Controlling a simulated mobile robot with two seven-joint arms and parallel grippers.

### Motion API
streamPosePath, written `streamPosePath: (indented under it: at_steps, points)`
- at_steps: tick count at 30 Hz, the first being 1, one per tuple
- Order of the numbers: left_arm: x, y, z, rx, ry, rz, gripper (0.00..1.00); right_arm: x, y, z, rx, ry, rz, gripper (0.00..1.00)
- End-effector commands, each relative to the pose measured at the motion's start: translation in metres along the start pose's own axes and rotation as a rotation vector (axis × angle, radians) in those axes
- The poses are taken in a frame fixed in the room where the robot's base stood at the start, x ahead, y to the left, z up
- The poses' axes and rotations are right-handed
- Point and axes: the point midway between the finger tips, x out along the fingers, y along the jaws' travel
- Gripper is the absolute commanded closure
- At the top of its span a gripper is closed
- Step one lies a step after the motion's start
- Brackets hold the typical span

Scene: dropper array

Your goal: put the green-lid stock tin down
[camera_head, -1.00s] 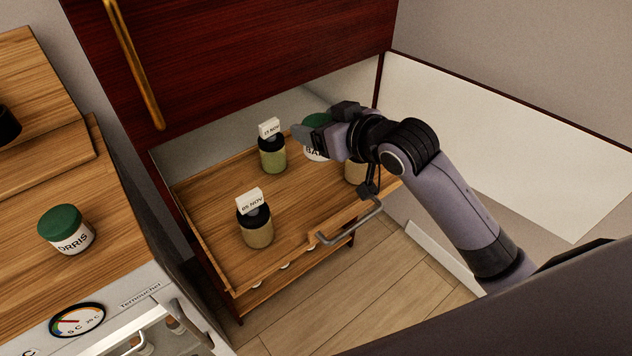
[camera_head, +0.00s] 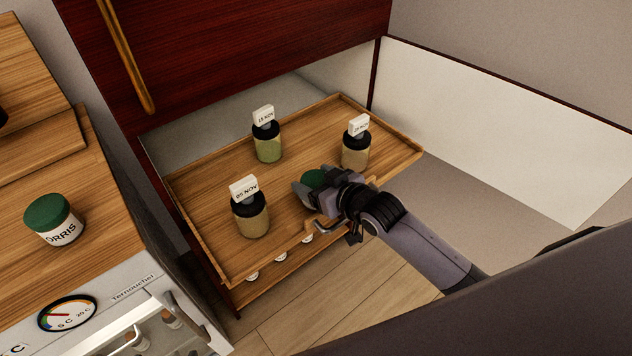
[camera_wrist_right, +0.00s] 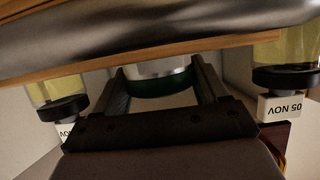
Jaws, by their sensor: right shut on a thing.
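My right gripper (camera_head: 312,188) is shut on a green-lid tin (camera_head: 314,178), over the front part of the pulled-out wooden tray (camera_head: 215,188). Only the lid shows in the head view; fingers hide the rest. The right wrist view shows the tin's dark green lid (camera_wrist_right: 163,84) and pale body between both fingers. I cannot tell whether its base touches the tray. A second green-lid tin (camera_head: 54,219), its label ending in "ORRIS", stands on the counter at left. My left gripper is in neither view.
Three black-capped jars with date cards stand on the tray: a green one (camera_head: 268,148) at the back, one (camera_head: 355,152) at right, one (camera_head: 251,217) at front left. A metal handle (camera_head: 322,226) is at the tray's front. Bare tray lies between the jars.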

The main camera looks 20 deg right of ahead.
Motion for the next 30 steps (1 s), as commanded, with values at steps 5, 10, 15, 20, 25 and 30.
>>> streamPosePath:
  at_steps: [5,10,15,20,25,30]
  points:
    - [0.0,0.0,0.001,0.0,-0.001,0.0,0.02,0.001,0.0,0.001,-0.001,0.003,-0.001,0.62]
    - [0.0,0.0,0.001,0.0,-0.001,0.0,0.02,0.002,0.0,0.003,0.0,0.002,-0.001,0.62]
    - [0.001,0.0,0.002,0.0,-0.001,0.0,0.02,0.002,0.0,0.005,0.0,0.0,0.0,0.02]
    - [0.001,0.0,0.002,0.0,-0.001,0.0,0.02,0.002,0.0,0.005,0.0,0.0,0.0,0.02]
    - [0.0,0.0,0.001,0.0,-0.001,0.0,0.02,0.001,0.0,0.002,-0.001,0.001,0.0,0.02]
    - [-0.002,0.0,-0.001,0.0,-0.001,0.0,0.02,-0.012,0.0,0.003,-0.001,0.0,-0.001,0.02]
